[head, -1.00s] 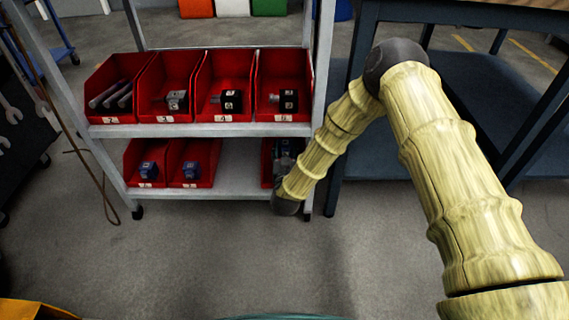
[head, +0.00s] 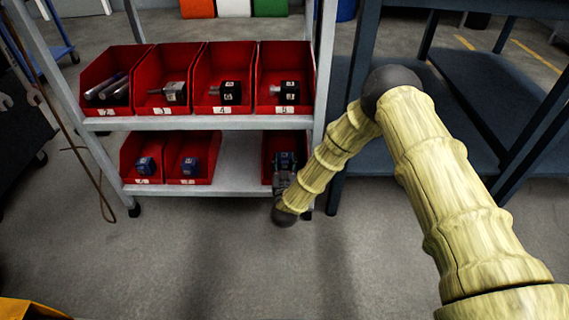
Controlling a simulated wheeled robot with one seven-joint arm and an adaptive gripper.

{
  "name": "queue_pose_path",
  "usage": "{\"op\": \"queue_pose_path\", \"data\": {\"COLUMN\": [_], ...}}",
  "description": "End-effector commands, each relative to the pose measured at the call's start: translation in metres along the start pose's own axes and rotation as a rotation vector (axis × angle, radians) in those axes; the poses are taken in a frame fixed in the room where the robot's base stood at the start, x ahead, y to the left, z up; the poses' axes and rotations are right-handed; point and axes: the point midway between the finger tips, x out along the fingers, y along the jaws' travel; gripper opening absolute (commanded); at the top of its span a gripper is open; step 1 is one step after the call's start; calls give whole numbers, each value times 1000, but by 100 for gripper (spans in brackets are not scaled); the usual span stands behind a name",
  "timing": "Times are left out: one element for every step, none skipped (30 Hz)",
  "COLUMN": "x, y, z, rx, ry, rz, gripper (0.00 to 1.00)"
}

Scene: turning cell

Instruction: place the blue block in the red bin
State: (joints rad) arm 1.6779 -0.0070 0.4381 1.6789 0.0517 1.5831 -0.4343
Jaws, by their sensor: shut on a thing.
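My gripper (head: 284,172) is at the right end of the lower shelf, at the front of a red bin (head: 268,148). It is shut on a blue block (head: 287,158), which shows just beyond the fingers against the inside of that bin. I cannot tell whether the block touches the bin floor. My wrist and forearm hide part of the bin's front and right side. Two more red bins stand at the left of the lower shelf, one (head: 127,160) with a blue block (head: 146,165) in it and one (head: 206,150) with another blue block (head: 190,166).
The upper shelf (head: 200,123) holds several red bins with metal parts, close above my gripper. A rack post (head: 322,70) stands right beside my forearm. A dark blue table (head: 365,110) is to the right. The lower shelf's middle (head: 238,165) is bare.

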Motion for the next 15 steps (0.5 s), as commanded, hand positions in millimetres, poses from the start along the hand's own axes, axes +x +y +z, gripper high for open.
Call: {"op": "queue_pose_path", "data": {"x": [0, 0, 0, 0, 0, 0, 0, 0, 0, 0, 0, 0, 0, 0, 0], "y": [0, 0, 0, 0, 0, 0, 0, 0, 0, 0, 0, 0, 0, 0, 0], "z": [1, 2, 3, 3, 3, 3, 3, 3, 3, 3, 3, 3, 3, 3, 3], "rx": [0, 0, 0, 0, 0, 0, 0, 0, 0, 0, 0, 0, 0, 0, 0], "ry": [0, 0, 1, 0, 0, 0, 0, 0, 0, 0, 0, 0, 0, 0, 0], "rz": [0, 0, 0, 0, 0, 0, 0, 0, 0, 0, 0, 0, 0, 0, 0], "gripper": [20, 20, 20, 51, 57, 64, 70, 71, 71, 71, 71, 71, 71, 71, 71]}}
